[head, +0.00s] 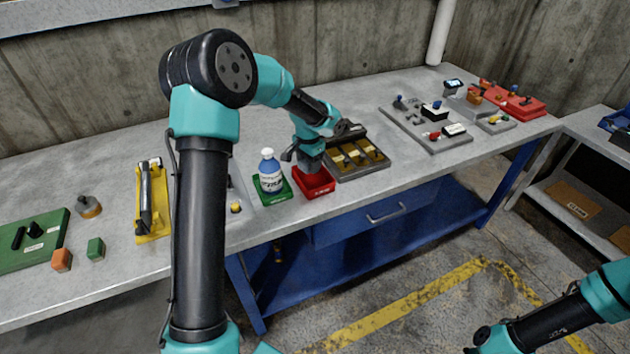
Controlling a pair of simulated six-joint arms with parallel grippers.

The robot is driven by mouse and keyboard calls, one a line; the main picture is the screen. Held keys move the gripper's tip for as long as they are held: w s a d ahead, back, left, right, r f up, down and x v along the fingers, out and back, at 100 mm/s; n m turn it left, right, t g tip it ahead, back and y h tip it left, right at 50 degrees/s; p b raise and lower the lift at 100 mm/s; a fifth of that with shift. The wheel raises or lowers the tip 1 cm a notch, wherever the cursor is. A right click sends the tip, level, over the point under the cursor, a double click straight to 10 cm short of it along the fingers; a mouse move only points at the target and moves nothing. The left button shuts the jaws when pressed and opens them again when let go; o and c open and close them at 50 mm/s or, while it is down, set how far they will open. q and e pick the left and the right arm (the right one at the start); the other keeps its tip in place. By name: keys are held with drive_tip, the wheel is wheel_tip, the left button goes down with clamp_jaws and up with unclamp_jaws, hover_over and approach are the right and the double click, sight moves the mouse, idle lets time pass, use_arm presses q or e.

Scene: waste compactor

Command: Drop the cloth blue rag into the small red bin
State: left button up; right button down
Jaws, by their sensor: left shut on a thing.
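The small red bin (314,184) stands near the front edge of the bench, right of a white and blue bottle on a green base. My left gripper (309,166) points down right over the bin, its tips at or just inside the opening. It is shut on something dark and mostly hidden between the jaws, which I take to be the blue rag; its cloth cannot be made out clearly. The bin's inside is largely hidden by the gripper. My right arm shows at the lower right, away from the bench, and its gripper is out of view.
The bottle (269,173) stands close left of the bin, and a dark tray with yellowish compartments (356,157) close right. A yellow holder (152,205) and green block (96,248) lie further left. A grey board of parts (425,124) lies right.

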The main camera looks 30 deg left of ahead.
use_arm(q)
drive_tip(key=shift+f, duration=0.9)
drive_tip(key=o, duration=1)
drive_tip(key=shift+r, duration=0.1)
wheel_tip(320, 180, up, 17)
drive_tip(key=shift+r, duration=0.15)
